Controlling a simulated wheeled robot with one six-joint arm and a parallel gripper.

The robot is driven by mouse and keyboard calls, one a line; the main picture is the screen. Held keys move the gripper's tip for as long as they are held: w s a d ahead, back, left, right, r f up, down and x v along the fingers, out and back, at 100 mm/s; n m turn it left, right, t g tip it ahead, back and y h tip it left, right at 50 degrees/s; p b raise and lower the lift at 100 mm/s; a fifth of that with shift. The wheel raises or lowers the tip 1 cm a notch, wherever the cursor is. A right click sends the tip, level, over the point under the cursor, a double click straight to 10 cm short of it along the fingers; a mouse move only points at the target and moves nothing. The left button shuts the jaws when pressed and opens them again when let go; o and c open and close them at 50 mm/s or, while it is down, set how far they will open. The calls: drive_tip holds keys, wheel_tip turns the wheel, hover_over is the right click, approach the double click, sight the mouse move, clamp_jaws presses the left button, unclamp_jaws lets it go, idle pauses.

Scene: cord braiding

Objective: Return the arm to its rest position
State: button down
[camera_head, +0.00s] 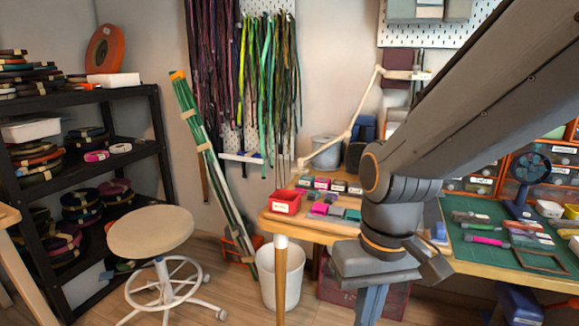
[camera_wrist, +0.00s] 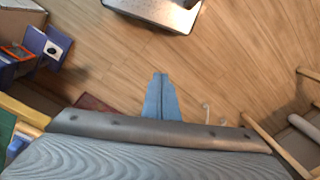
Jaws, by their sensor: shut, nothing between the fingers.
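My arm (camera_head: 490,90) comes in from the upper right of the head view and bends downward in front of the workbench. My gripper (camera_head: 371,312) hangs below the wrist, its blue fingers pointing down at the bottom edge, where the picture cuts them off. In the wrist view my gripper (camera_wrist: 160,76) shows its two blue fingers together, with bare wooden floor (camera_wrist: 225,70) beyond them. It is shut and holds nothing.
The workbench (camera_head: 470,259) with a green mat (camera_head: 465,245) and a red bin (camera_head: 286,202) lies behind my wrist. A white bucket (camera_head: 282,277), a stool (camera_head: 150,231) and a black shelf (camera_head: 130,92) stand to the left. Cords (camera_head: 270,75) hang on the wall.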

drive_tip(key=d+r+m+p, duration=0.2)
drive_tip(key=d+r+p, duration=0.4)
drive_tip(key=p, duration=0.6)
drive_tip(key=shift+d+r+h, duration=0.3)
drive_tip(key=shift+d+r, duration=0.05)
drive_tip(key=shift+d, duration=0.35)
drive_tip(key=shift+s, duration=0.1)
